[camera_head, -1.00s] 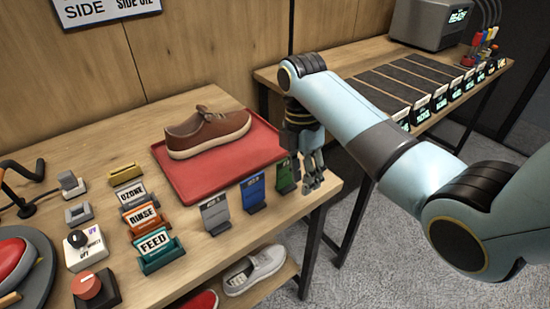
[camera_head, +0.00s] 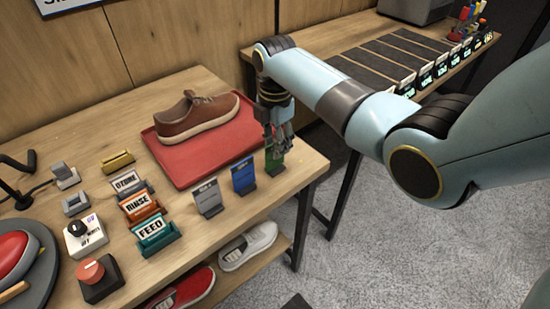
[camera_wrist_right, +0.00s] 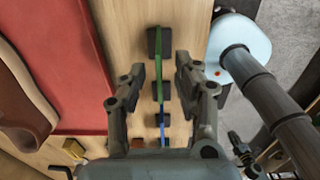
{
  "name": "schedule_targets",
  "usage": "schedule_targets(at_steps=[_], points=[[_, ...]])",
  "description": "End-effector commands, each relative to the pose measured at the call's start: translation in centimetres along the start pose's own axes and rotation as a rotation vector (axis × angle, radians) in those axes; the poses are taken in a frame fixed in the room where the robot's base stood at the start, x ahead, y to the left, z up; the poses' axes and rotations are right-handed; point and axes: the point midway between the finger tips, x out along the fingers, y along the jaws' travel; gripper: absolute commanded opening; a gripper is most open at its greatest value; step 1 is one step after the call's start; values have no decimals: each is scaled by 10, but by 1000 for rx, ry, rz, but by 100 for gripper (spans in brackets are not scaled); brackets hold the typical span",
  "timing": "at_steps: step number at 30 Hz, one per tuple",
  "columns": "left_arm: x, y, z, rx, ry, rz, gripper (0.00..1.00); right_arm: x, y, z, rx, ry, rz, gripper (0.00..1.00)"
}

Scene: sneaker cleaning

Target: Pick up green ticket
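The green ticket (camera_head: 274,161) stands upright in a small dark holder at the right front edge of the wooden table. My right gripper (camera_head: 279,132) is just above it, pointing down, with its fingers partly covering the ticket's top. In the right wrist view the ticket shows edge-on as a thin green strip (camera_wrist_right: 159,72) between the two spread fingers. The gripper is open, with a gap visible on each side of the strip. I cannot tell how far the fingers reach down beside it. My left gripper is not in view.
A blue ticket (camera_head: 243,175) and a grey ticket (camera_head: 208,197) stand left of the green one. A red tray (camera_head: 188,172) with a brown sneaker (camera_head: 196,117) lies behind. A second table (camera_head: 333,62) is at the back right.

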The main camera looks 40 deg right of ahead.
Motion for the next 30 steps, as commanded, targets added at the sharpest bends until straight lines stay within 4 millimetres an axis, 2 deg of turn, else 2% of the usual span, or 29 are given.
schedule_targets(at_steps=[3, 10, 18, 30], points=[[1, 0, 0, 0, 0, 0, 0, 11, 0, 0, -1, 0, 1, 32], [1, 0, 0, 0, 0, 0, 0, 13, 0, 0, -1, 0, 2, 32], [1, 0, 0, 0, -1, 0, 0, 12, 0, 0, 0, 0, 1, 0], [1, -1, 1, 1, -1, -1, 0, 10, 1, 0, 0, 0, 2, 0]])
